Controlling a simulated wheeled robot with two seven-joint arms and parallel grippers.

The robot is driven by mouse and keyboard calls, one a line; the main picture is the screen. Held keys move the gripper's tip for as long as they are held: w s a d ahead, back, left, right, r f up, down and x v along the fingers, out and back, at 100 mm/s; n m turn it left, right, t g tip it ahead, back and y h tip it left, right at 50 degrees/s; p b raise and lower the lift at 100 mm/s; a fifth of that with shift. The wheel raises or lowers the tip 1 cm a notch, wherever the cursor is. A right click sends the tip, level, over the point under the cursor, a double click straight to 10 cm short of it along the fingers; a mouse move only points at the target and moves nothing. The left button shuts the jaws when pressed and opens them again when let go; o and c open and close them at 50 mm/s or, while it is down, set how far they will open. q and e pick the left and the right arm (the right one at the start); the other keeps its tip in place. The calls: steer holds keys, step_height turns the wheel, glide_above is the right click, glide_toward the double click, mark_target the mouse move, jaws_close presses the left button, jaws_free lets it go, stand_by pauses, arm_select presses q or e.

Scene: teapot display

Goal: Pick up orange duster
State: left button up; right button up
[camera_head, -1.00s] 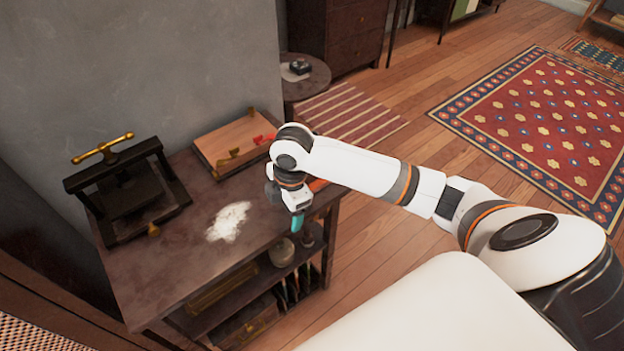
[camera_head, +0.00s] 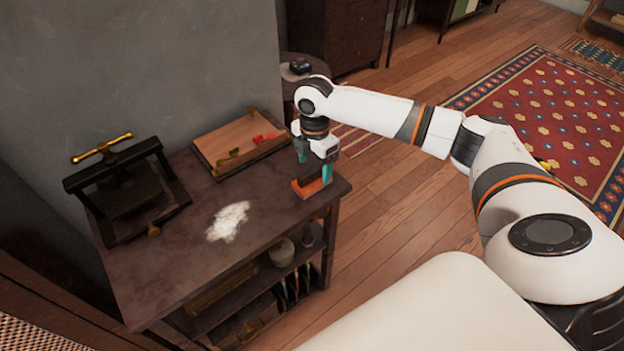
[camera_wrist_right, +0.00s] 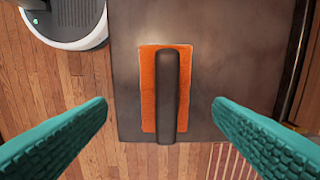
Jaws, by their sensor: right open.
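The orange duster (camera_head: 309,188) lies near the right end of the dark table (camera_head: 170,258). It has an orange pad and a dark bar-shaped handle on top. In the right wrist view the duster (camera_wrist_right: 148,90) is centred, handle running up and down the picture. My right gripper (camera_head: 314,168) is above the duster, pointing down, with its teal fingers spread. In the right wrist view the gripper's fingers (camera_wrist_right: 160,135) are wide apart, one on each side of the duster, and touch nothing. My left gripper is not in view.
A white powder patch (camera_head: 229,221) lies mid-table. A black press with a gold handle (camera_head: 127,190) stands at the left. A wooden tray with small red pieces (camera_head: 228,146) is at the back, close to my right gripper. Shelves with objects are below.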

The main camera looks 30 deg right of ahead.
mark_target(312, 171)
steer(key=f, duration=0.5)
steer(key=shift+w+a+f, duration=0.1)
steer(key=shift+w+a, duration=0.1)
steer(key=shift+w, duration=0.05)
steer(key=shift+c, duration=0.3)
steer(key=c, duration=1)
step_height(312, 171, up, 10)
steer(key=shift+r, duration=0.1)
